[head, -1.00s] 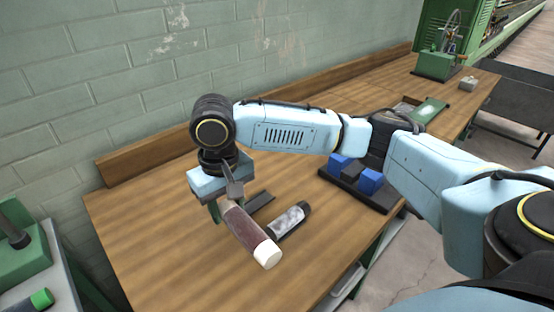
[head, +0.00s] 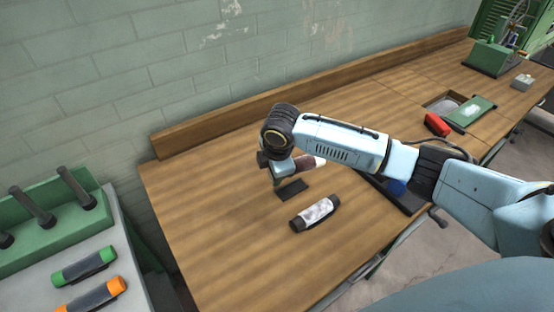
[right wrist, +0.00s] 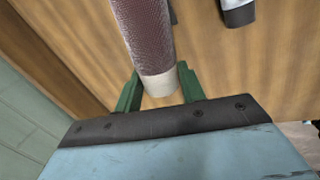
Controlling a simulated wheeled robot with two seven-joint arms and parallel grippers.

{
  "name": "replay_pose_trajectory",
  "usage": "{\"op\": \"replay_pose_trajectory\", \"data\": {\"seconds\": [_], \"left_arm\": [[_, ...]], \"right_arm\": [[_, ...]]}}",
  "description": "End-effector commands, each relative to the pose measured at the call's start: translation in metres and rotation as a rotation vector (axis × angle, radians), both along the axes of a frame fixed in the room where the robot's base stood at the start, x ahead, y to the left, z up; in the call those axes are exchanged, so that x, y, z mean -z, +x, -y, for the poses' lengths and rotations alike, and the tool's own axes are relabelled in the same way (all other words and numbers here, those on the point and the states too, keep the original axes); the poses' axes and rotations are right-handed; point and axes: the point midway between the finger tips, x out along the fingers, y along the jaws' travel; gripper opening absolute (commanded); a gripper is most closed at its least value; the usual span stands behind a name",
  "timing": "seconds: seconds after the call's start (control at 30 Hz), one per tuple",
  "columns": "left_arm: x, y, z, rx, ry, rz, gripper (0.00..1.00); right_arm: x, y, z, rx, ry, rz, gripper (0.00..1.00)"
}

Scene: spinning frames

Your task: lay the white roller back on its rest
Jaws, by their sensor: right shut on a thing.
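My right gripper (head: 280,173) is shut on the white roller (head: 306,164), which has a dark maroon, textured body and white ends. It is held over the far part of the wooden bench, with one white end pointing right. In the right wrist view the green fingers (right wrist: 158,88) grip near a white end of the roller (right wrist: 146,28). My left gripper is out of view.
A black-ended roller with a pale sleeve (head: 315,214) lies on the bench (head: 220,240). At left, a green roller (head: 84,267) and an orange roller (head: 90,296) lie by a green block with dark posts (head: 40,215). A red object (head: 437,124) lies at right. The bench's left part is clear.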

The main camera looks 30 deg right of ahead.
Motion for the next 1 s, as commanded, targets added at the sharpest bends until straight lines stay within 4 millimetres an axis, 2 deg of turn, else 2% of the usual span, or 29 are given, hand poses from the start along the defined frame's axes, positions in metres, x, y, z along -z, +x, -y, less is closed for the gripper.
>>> {"op": "replay_pose_trajectory", "data": {"seconds": [0.03,0.1,0.37,0.67,1.0], "left_arm": [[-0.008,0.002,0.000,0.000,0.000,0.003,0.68],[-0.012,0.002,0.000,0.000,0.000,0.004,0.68],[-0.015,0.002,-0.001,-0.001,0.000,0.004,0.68],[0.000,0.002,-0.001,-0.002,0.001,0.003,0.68],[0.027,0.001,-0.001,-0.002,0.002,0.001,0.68]], "right_arm": [[-0.001,0.000,0.004,-0.054,0.001,0.007,0.13],[0.002,0.002,0.008,-0.123,0.000,0.019,0.13],[0.008,0.005,0.012,-0.232,0.000,0.040,0.13],[0.020,0.005,0.012,-0.232,0.001,0.041,0.13],[0.042,0.005,0.012,-0.231,0.000,0.041,0.13]]}}
